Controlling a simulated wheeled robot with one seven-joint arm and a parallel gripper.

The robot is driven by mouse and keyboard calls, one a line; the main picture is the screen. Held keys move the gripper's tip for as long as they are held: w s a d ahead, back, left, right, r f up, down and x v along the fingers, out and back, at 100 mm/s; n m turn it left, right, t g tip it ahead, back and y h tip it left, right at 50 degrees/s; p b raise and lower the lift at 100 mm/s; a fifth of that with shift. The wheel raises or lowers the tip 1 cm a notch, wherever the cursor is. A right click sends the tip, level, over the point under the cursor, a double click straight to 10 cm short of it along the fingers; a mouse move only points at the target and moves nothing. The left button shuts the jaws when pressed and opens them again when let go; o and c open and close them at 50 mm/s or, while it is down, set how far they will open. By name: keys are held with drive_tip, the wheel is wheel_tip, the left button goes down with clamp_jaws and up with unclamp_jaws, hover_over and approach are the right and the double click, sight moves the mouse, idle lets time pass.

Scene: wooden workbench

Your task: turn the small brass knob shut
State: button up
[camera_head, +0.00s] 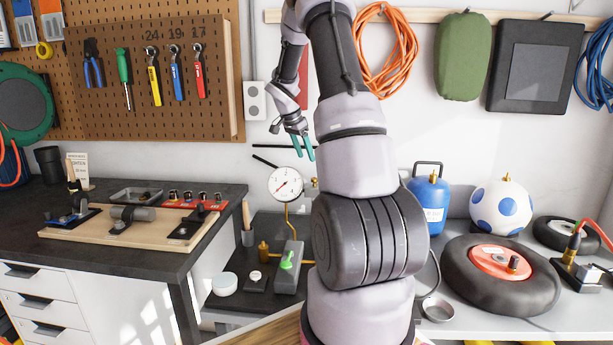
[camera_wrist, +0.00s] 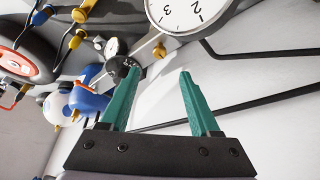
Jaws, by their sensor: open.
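The small brass knob (camera_wrist: 159,50) shows in the wrist view beside the rim of a round white gauge (camera_wrist: 188,12). In the head view the gauge (camera_head: 285,183) stands on a brass pipe, and a bit of brass (camera_head: 315,182) shows at its right, partly hidden by my arm. My gripper (camera_head: 303,146) has teal fingers and is above and slightly right of the gauge in the head view. In the wrist view the gripper (camera_wrist: 160,73) is open and empty, and the knob appears beyond the gap between its fingertips, apart from them.
Black rods (camera_wrist: 255,101) run along the white wall near the gripper. Below the gauge are a grey block with a green lever (camera_head: 288,261) and a brass fitting (camera_head: 263,250).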

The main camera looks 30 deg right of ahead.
sight(313, 179)
drive_tip(key=x, duration=0.9)
drive_tip(key=shift+f, duration=0.3)
drive_tip(key=shift+d, duration=0.1)
clamp_jaws()
